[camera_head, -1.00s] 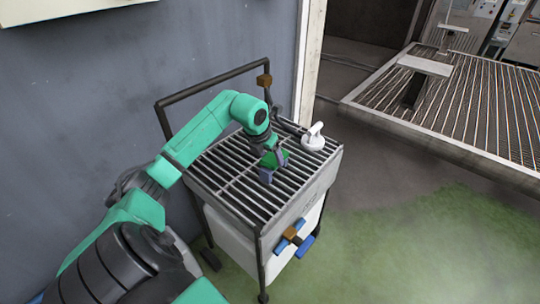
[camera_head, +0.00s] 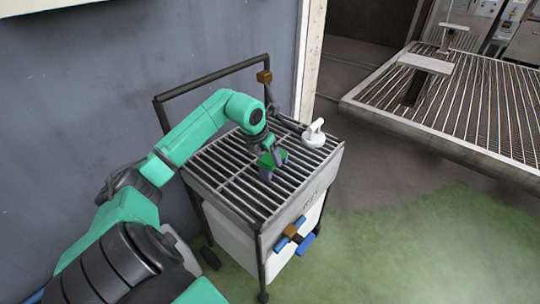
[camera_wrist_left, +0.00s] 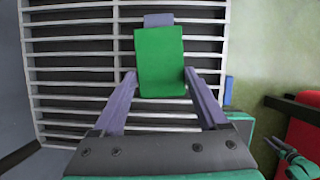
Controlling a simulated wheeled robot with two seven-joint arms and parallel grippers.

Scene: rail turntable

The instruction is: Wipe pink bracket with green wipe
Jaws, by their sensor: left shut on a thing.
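The green wipe (camera_head: 267,160) is a flat green block in my left gripper (camera_head: 272,170), over the slatted top of the cart. The left wrist view shows the wipe (camera_wrist_left: 160,62) between the two purple-grey fingers of my left gripper (camera_wrist_left: 160,85), which is shut on it. The slats are behind it; I cannot tell whether the wipe touches them. A grey-purple tab shows just past its far edge. I see no pink bracket in either view.
The cart (camera_head: 232,205) has a dark push handle against the grey wall. A white knobbed piece (camera_head: 314,136) sits on its far right corner. A blue and brown fitting (camera_head: 291,233) is on its front. A larger slatted table (camera_head: 480,105) stands at right, with clear floor between.

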